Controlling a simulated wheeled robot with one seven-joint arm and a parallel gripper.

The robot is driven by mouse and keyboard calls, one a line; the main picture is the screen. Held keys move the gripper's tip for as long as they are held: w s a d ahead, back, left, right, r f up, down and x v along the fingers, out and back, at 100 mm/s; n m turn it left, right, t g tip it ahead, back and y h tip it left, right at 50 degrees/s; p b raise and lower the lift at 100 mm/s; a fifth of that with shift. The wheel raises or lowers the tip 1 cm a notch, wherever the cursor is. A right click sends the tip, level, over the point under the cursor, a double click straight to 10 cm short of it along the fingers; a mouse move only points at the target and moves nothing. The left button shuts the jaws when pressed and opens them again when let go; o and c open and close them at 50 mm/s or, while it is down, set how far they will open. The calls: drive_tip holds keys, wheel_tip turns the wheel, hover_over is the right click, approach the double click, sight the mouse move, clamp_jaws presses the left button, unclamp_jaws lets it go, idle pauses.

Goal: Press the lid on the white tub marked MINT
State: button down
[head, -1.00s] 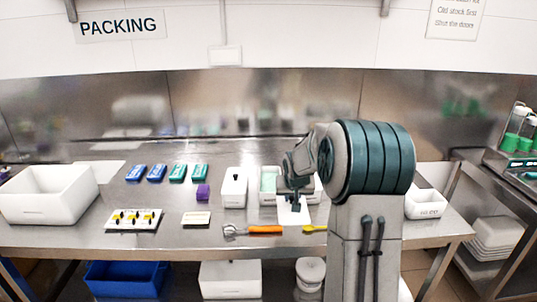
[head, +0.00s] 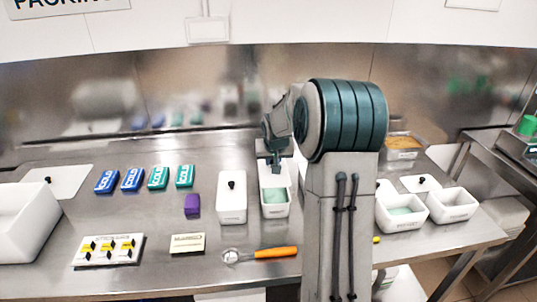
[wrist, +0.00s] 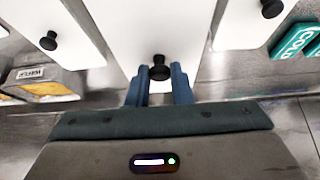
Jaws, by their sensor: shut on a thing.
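My gripper (wrist: 160,90) is shut on the black knob (wrist: 159,70) of a white lid (wrist: 150,30). In the head view my gripper (head: 275,168) is over the rear of an open white tub (head: 275,211) with pale green contents. The held lid (head: 270,178) shows there as a white patch below the fingers. The green contents show at the tub's front. I cannot tell whether the lid touches the rim. The tub's label is too small to read. Another tub with pale green contents (head: 401,220) stands right of my arm, its label also unreadable.
A white lidded tub (head: 232,204) stands close on the left. A purple block (head: 192,206), cold packs (head: 132,179) and an orange-handled tool (head: 275,252) lie nearby. Right of my arm are a loose lid (head: 420,184), a small white tub (head: 453,205) and a brown-filled container (head: 403,154).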

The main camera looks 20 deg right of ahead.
drive_tip(key=shift+s+d+f+b, duration=0.1)
drive_tip(key=shift+f+b, duration=0.15)
drive_tip(key=shift+f, duration=0.15)
drive_tip(key=shift+s+d+f+b, duration=0.1)
drive_tip(key=shift+f+b, duration=0.15)
drive_tip(key=shift+f, duration=0.1)
drive_tip(key=shift+a+f+b, duration=0.1)
drive_tip(key=shift+f+b, duration=1.65)
drive_tip(key=shift+f, duration=0.65)
drive_tip(key=shift+f+b, duration=0.15)
drive_tip(key=shift+b, duration=0.45)
idle(0.4)
drive_tip(key=c, duration=0.7)
unclamp_jaws()
